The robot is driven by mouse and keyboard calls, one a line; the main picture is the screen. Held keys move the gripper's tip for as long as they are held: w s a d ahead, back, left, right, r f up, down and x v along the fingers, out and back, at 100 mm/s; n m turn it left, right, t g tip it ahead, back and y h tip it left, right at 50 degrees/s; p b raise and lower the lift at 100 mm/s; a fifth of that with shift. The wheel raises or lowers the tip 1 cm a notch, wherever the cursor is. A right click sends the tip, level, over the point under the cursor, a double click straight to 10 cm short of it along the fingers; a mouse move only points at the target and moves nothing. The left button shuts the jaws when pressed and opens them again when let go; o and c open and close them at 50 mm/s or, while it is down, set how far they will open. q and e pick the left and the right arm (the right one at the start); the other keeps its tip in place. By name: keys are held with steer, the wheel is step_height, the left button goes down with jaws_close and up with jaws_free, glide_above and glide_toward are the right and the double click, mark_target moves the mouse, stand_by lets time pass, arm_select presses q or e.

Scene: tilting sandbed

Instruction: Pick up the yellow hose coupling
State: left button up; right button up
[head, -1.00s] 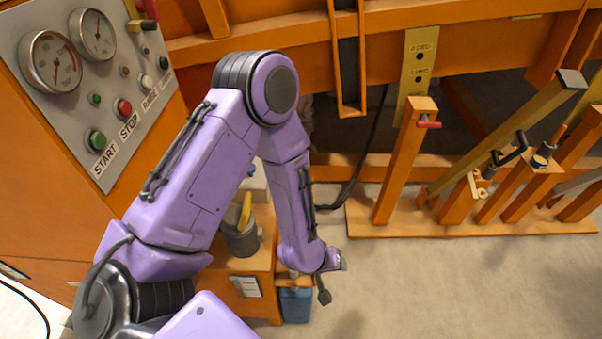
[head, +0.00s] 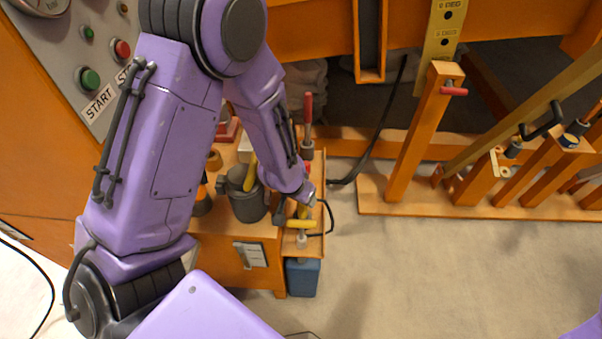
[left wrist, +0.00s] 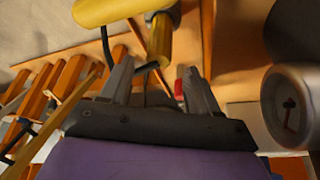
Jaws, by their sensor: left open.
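The yellow hose coupling (head: 300,224) lies at the small side tray of the orange cart in the head view, partly hidden by my left gripper (head: 297,209). In the left wrist view the coupling (left wrist: 105,10) shows as a yellow T-like shape at the top, its stem pointing down toward the space between the jaws. My left gripper (left wrist: 155,78) is open there, its fingers on either side just short of the stem, holding nothing. Whether a finger touches it I cannot tell. My right gripper is not in view.
A grey mug (head: 249,204) with a yellow-handled thing stands left of my gripper. A red-handled tool (head: 308,112) stands upright behind it. A blue container (head: 302,278) is below the tray (head: 317,247). Orange posts (head: 415,140) stand to the right; the floor in front is clear.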

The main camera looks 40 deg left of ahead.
mark_target(303, 212)
arm_select(q)
steer(key=x, duration=0.2)
steer(key=b+x, duration=0.1)
steer(key=x, duration=0.2)
steer(key=shift+s+d+f, duration=0.2)
steer(key=shift+f, duration=0.3)
steer(key=shift+r, duration=0.1)
steer(key=shift+s, duration=0.1)
steer(key=c, duration=1.1)
